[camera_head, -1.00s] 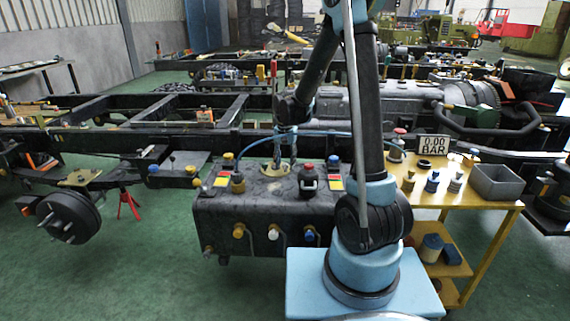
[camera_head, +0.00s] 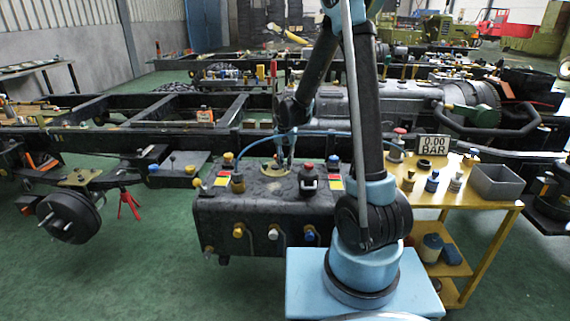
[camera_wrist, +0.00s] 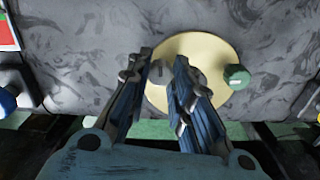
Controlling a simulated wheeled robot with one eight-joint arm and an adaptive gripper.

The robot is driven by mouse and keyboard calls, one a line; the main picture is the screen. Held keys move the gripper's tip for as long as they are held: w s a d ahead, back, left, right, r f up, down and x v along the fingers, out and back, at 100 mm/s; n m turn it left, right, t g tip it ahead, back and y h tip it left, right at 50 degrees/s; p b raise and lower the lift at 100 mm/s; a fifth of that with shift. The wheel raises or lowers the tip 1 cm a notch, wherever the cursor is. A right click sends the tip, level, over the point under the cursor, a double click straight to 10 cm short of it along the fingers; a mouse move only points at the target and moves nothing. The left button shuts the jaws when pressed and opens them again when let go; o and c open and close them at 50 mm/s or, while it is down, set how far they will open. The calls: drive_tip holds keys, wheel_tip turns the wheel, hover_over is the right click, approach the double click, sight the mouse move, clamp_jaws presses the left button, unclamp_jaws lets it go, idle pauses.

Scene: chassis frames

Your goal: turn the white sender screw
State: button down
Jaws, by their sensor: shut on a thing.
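A pale yellow round sender plate (camera_wrist: 205,45) lies on the dark mottled top of a tank (camera_wrist: 90,35). A small whitish-grey screw (camera_wrist: 159,72) stands near the plate's left side, between the fingertips of my gripper (camera_wrist: 164,64). My gripper is shut on this screw; the fingers partly hide it. A green screw (camera_wrist: 237,77) sits at the plate's right edge, clear of the fingers. In the head view, my gripper (camera_head: 284,160) reaches down onto the tank (camera_head: 225,215), where the plate is small and partly hidden.
A black filler with a red cap (camera_head: 308,178) stands on the tank just right of my gripper. A blue hose (camera_head: 262,140) arches behind it. A yellow cart (camera_head: 480,212) at the right carries a grey bin (camera_head: 497,182), small bottles and a display reading 0.00 BAR (camera_head: 434,145).

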drive_tip(key=n, duration=0.4)
drive_tip(key=shift+n, duration=0.3)
drive_tip(key=n, duration=0.3)
drive_tip(key=shift+n, duration=0.3)
drive_tip(key=n, duration=0.4)
drive_tip(key=shift+n, duration=2.1)
drive_tip(key=shift+w, duration=0.1)
drive_tip(key=c, duration=1.4)
unclamp_jaws()
drive_tip(key=shift+r, duration=0.15)
wheel_tip(320, 180, up, 12)
drive_tip(key=shift+f, duration=0.2)
